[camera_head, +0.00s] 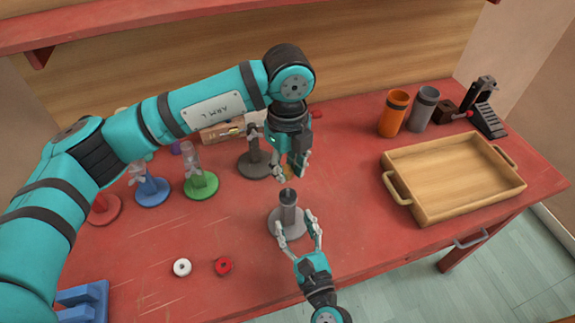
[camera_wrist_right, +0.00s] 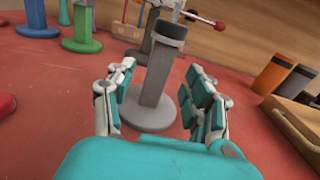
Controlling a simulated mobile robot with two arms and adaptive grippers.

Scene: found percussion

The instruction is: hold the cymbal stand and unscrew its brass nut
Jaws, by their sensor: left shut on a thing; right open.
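The grey cymbal stand (camera_head: 290,219) stands upright on the red table, a round base with a dark-topped post; it also shows in the right wrist view (camera_wrist_right: 154,82). My left gripper (camera_head: 288,176) points down just above the post's top. It is shut on a small brass-coloured piece (camera_head: 288,171), which looks like the brass nut and is partly hidden by the fingers. A small gap shows between it and the post. My right gripper (camera_head: 297,228) is open at the front of the stand, its fingers on either side of the post, not closed on it.
Other stands, dark (camera_head: 256,164), green (camera_head: 201,186) and blue (camera_head: 151,191), stand to the left. A white ring (camera_head: 182,267) and a red ring (camera_head: 223,266) lie in front. A wooden tray (camera_head: 436,212), orange cup (camera_head: 393,116) and grey cup (camera_head: 424,108) are to the right.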

